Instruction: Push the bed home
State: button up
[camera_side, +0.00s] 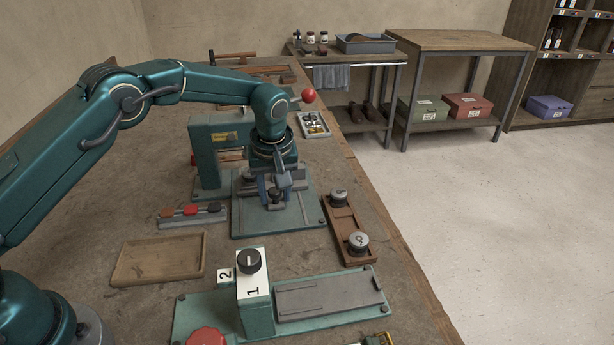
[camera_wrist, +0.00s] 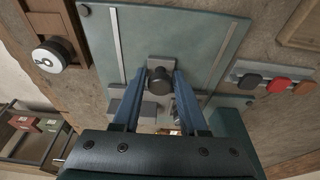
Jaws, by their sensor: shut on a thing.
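The green stitcher (camera_side: 207,140) stands on the bench with its flat base plate (camera_side: 290,219) in front of it. Pale slide rails run along the plate, and one shows in the wrist view (camera_wrist: 118,45). The bed appears as a grey block (camera_wrist: 161,63) between the rails, with an upright black knob (camera_wrist: 159,84). My gripper (camera_side: 276,192) points down over the plate. In the wrist view its blue fingers (camera_wrist: 160,79) stand on either side of the knob, shut on it. The arm partly hides the bed in the side view, and its seating cannot be seen.
A red ball lever (camera_side: 308,96) stands out behind my wrist. A brown rack with two numbered knobs (camera_side: 348,225) lies right of the plate. A row of coloured buttons (camera_side: 192,211) and an empty wooden tray (camera_side: 158,258) lie left. A second green fixture (camera_side: 255,300) stands in front.

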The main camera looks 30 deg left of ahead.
aim_at(273, 183)
jog(key=shift+w+a, duration=1.1)
jog(key=o, duration=0.8)
jog(key=shift+r, duration=3.25)
jog(key=shift+s+d, duration=0.1)
jog(key=s+d, duration=0.8)
jog(key=shift+s+d, duration=0.2)
